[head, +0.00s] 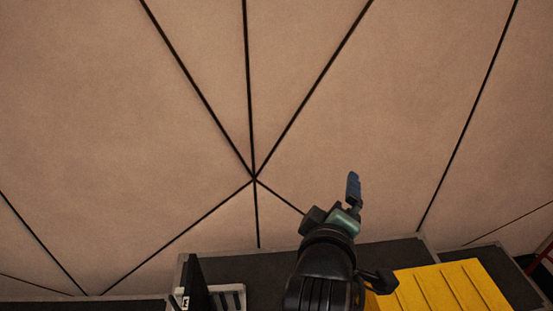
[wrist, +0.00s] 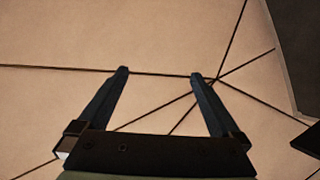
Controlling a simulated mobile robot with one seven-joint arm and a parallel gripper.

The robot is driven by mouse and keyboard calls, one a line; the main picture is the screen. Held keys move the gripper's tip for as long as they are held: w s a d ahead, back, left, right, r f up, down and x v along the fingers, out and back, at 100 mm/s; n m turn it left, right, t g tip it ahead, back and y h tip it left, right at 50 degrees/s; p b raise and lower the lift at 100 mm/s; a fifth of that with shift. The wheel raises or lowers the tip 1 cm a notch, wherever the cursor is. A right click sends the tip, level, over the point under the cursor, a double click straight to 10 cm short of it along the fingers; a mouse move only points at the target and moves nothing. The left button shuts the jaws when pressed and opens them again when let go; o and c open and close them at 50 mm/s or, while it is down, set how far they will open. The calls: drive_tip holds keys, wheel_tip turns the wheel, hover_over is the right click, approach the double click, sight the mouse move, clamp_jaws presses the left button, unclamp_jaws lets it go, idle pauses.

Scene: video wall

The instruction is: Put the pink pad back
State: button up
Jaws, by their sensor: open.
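No pink pad shows in either view. My gripper (head: 353,188) is in the lower middle of the head view, seen edge-on above the dark flat tops. In the wrist view my gripper (wrist: 159,73) has its two dark fingers spread wide apart, with nothing between them. Behind the fingers is only the tan surface with black lines.
A yellow ribbed panel (head: 450,288) lies on the dark flat top (head: 390,252) at lower right. An upright black object (head: 195,284) stands at lower left beside a grey striped piece (head: 233,297). The tan surface (head: 120,130) is bare. A dark shape (wrist: 300,45) fills the wrist view's upper right.

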drive_tip(key=a+r+m+t+y, duration=0.1)
drive_tip(key=a+r+m+t, duration=0.15)
drive_tip(key=r, duration=0.65)
drive_tip(key=a+r+m+t, duration=0.2)
drive_tip(key=a+r+t, duration=0.15)
drive_tip(key=r, duration=0.55)
drive_tip(key=s+a+r+m+t+y, duration=0.1)
drive_tip(key=s+r+t, duration=0.3)
drive_tip(key=r, duration=0.6)
drive_tip(key=s+a+r+m+t+y, duration=0.2)
drive_tip(key=s+a+r+m+t, duration=0.1)
drive_tip(key=s+r, duration=0.6)
drive_tip(key=shift+s+a+r+m+t, duration=0.2)
drive_tip(key=shift+a+r+m+t, duration=0.25)
drive_tip(key=shift+r, duration=0.1)
drive_tip(key=shift+c, duration=0.2)
